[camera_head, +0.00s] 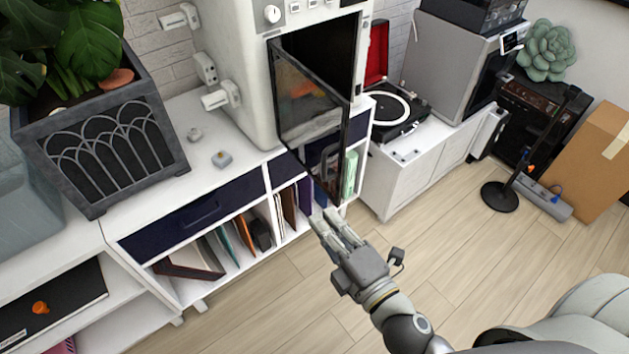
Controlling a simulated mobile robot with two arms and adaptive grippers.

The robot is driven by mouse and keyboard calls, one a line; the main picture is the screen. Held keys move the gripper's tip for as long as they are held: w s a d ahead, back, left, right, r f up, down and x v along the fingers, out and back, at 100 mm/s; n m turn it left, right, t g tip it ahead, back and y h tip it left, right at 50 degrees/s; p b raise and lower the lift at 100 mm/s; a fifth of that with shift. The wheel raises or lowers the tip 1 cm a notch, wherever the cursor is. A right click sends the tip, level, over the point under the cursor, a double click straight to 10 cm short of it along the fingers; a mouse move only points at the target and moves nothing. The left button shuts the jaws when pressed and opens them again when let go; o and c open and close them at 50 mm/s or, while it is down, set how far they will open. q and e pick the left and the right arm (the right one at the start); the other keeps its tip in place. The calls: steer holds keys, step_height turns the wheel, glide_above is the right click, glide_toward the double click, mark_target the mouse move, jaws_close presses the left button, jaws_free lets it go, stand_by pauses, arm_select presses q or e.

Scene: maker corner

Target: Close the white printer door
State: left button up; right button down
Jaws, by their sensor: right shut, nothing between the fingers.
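The white printer (237,60) stands on a white cabinet in the upper middle of the head view. Its glass door (303,96) with a dark frame is hinged at the left of the dark opening (333,50) and swung out toward me, standing open. My right gripper (327,217) is shut and empty, just below the lower corner of the door and in front of the cabinet shelves. I cannot tell whether it touches the door. My left gripper is not in view.
The white cabinet (235,173) holds a dark drawer and shelves of books. A plant in a grey planter (95,135) stands at the left. A turntable (398,110), a second boxy machine (450,65), a black stand (500,195) and a cardboard box (590,165) are at the right.

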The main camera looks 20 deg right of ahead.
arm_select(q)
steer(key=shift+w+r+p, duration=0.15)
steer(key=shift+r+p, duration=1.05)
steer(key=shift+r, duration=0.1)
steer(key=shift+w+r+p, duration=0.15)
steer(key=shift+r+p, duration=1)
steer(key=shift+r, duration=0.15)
arm_select(e)
steer(key=w+d, duration=0.1)
steer(key=w, duration=0.9)
steer(key=shift+w+d, duration=0.3)
steer(key=shift+w, duration=0.1)
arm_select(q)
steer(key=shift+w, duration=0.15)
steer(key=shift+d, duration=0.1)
